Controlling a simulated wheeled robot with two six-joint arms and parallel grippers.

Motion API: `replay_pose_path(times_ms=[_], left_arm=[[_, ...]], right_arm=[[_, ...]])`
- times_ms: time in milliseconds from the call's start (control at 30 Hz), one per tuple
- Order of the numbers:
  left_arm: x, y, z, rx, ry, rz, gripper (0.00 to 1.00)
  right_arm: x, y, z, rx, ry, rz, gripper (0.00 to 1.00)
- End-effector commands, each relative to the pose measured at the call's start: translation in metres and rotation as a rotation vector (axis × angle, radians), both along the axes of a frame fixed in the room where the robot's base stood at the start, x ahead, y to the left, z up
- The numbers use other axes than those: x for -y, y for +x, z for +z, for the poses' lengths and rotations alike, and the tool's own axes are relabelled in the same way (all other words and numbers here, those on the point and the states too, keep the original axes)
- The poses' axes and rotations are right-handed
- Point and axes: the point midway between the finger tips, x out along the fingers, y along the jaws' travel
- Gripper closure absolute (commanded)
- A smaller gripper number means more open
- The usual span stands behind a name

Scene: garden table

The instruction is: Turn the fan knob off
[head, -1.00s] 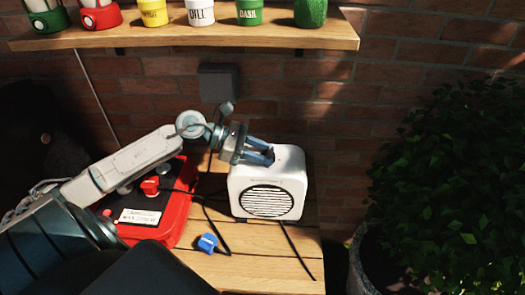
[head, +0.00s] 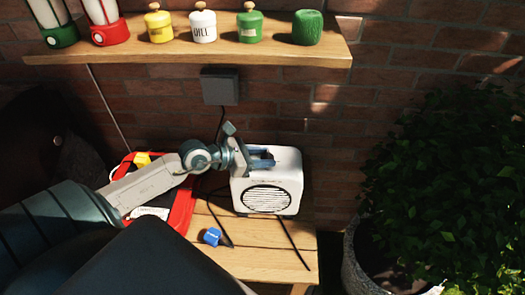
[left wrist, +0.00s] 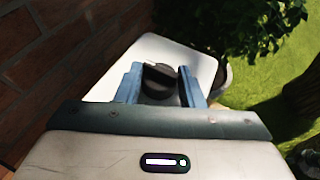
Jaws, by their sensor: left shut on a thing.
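The fan is a white box (head: 285,184) with a round dark grille on its front, standing on the wooden table. Its black round knob (left wrist: 159,80) sits on the top face, with a pale mark at its upper left edge. In the left wrist view the two blue fingers of my left gripper (left wrist: 161,86) stand on either side of the knob, shut on it. In the head view my left gripper (head: 261,158) is at the top of the fan, and the knob is hard to make out there. My right gripper does not show.
A red device (head: 183,208) on the table is partly hidden by my left arm. A blue object (head: 212,237) and dark cables lie in front of the fan. A shelf (head: 180,56) with jars hangs above. A potted bush (head: 435,190) stands to the right.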

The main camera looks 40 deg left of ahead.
Motion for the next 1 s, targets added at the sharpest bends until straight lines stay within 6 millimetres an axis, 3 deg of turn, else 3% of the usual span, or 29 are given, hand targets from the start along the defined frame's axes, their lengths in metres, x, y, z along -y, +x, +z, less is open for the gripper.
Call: replay_pose_path(times_ms=[400,433,533,1000], left_arm=[[0.0000,-0.0001,-0.0007,0.000,0.000,0.007,0.88],[-0.0001,-0.0001,-0.0008,0.000,0.000,0.007,0.61],[-0.0001,-0.0001,-0.0008,-0.001,0.000,0.007,0.44],[-0.0050,-0.0062,0.0018,-0.001,0.006,0.007,0.44]], right_arm=[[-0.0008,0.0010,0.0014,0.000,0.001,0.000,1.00],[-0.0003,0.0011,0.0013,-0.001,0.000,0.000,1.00],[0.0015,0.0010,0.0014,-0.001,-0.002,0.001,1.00],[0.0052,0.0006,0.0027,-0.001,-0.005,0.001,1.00]])
